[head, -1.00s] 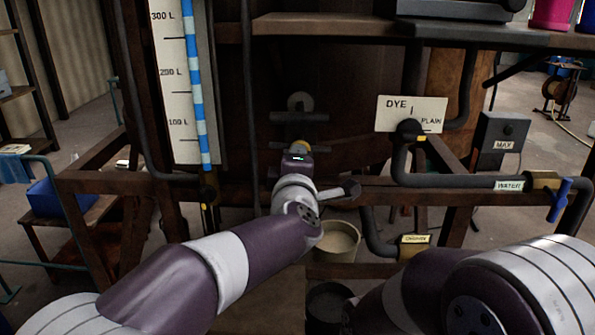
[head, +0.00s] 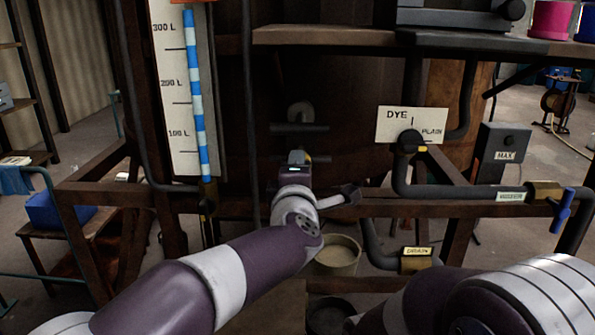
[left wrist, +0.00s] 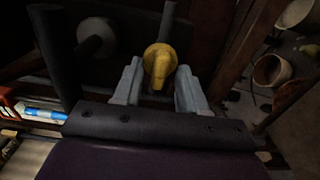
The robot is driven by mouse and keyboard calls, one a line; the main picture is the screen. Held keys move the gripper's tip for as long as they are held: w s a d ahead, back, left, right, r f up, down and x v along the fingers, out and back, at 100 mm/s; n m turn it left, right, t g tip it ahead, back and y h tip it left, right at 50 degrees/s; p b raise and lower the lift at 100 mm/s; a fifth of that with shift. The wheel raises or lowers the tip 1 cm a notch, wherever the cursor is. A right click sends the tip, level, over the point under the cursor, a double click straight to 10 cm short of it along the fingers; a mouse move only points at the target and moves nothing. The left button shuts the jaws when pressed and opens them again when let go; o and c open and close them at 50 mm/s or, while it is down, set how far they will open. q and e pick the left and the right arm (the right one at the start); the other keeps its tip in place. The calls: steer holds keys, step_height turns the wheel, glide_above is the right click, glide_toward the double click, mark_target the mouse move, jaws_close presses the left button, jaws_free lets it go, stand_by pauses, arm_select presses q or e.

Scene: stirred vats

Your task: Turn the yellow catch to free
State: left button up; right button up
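The yellow catch (left wrist: 158,65) is in the left wrist view, a rounded knob with a stubby lobe pointing toward the camera. My left gripper (left wrist: 159,78) is open, with one grey finger on each side of the catch. Small dark gaps show between catch and fingers; I cannot tell if either touches. The rest of the catch is hidden there. My right gripper is out of view.
A dark bar with a round grey boss (head: 300,114) sits just above the gripper. A wooden rail (head: 420,208) crosses below. The DYE/PLAIN plate (head: 411,125) and pipes with a blue valve handle (head: 562,213) stand right. A bucket (head: 338,256) is underneath.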

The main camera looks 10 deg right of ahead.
arm_select(q)
steer(key=b+v, duration=0.2)
steer(key=v, duration=1)
steer(key=shift+s, duration=0.35)
steer(key=shift+a, duration=0.1)
steer(key=w+a+f+m+g+y+p, duration=0.1)
steer(key=w+a+f+m+g+p, duration=0.2)
steer(key=a+f+m+g+p, duration=0.7)
steer(key=s+a+f+m+g+y+b, duration=0.1)
steer(key=s+a+f+m+g+y, duration=0.1)
steer(key=s+a+f, duration=0.6)
steer(key=s+a+f+m+g+y+b, duration=0.1)
steer(key=s+a+f+m+g+y, duration=0.1)
steer(key=s+a+f, duration=0.6)
steer(key=a+m+g, duration=0.1)
steer(key=a+g, duration=0.1)
steer(key=a, duration=0.2)
steer(key=shift+s+b, duration=0.3)
steer(key=shift+s, duration=0.05)
